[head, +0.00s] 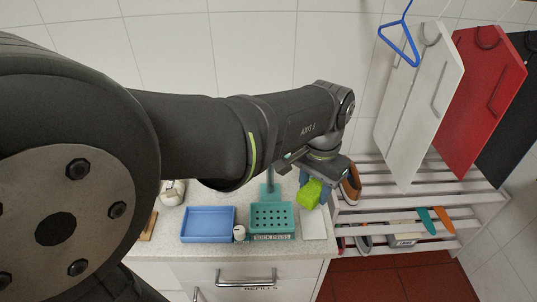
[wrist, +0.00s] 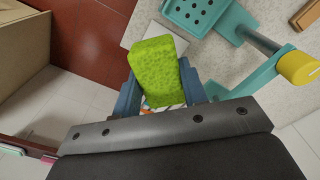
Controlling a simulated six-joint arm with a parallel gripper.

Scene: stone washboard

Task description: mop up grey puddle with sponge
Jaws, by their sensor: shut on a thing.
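A bright green sponge (head: 309,194) is between the blue fingers of my gripper (head: 314,188), held above the right end of the counter in the head view. The wrist view shows the sponge (wrist: 157,70) sticking out past the fingertips of my gripper (wrist: 160,92), which are shut on it. A pale flat square (head: 314,224) lies on the counter below and in front of the sponge. It shows partly behind the sponge in the wrist view (wrist: 142,25). I cannot make out a grey puddle in either view; the sponge and gripper hide part of the counter.
A blue tray (head: 208,208) and a teal perforated press (head: 271,232) stand left of the pale square. The press has a post and yellow knob (wrist: 300,68). A slatted shoe rack (head: 440,195) with shoes adjoins the counter's right edge. Boards hang above it.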

